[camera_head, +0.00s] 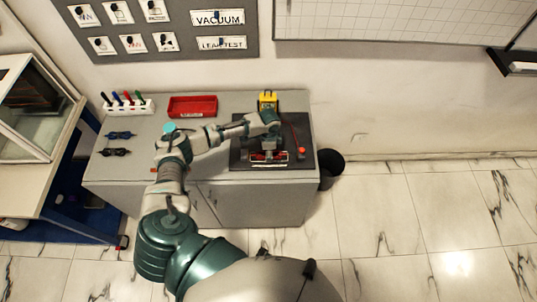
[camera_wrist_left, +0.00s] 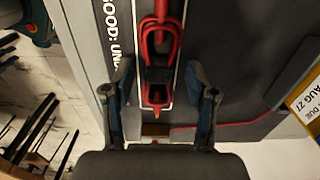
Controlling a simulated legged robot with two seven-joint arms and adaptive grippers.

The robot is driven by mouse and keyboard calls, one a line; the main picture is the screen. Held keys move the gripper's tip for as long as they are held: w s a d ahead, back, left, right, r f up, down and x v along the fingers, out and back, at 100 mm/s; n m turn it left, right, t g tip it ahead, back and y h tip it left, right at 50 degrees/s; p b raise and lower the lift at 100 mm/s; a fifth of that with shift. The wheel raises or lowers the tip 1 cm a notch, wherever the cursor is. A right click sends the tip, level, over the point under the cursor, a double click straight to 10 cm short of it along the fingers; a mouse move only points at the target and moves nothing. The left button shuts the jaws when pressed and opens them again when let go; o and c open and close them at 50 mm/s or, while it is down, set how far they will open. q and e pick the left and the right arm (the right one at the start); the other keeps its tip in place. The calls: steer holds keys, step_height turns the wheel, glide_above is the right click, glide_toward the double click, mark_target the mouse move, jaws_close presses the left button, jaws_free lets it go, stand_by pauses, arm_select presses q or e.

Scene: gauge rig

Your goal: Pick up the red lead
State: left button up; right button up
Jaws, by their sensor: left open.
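The red lead (camera_wrist_left: 162,38) lies looped inside a white-outlined strip on the dark mat (camera_wrist_left: 235,45) in the left wrist view; a red tip (camera_wrist_left: 156,95) shows between my fingers. My left gripper (camera_wrist_left: 161,92) is open, one finger on each side of the strip, and I see no contact with the lead. In the head view my left gripper (camera_head: 268,155) is over the front of the mat (camera_head: 240,160), partly covering the red parts there. A thin red wire (camera_head: 293,130) runs on the mat's right side near the yellow gauge (camera_head: 268,98). My right gripper is not in view.
The grey cabinet (camera_head: 215,185) also carries a red tray (camera_head: 193,106), a white rack with markers (camera_head: 128,106) and dark tools (camera_head: 118,135) on the left. A black bin (camera_head: 330,165) stands at its right side. The floor further right is clear.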

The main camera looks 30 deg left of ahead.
arm_select(q)
steer(key=shift+d+f, duration=0.1)
steer(key=shift+d, duration=0.05)
steer(key=shift+a, duration=0.2)
jaws_close()
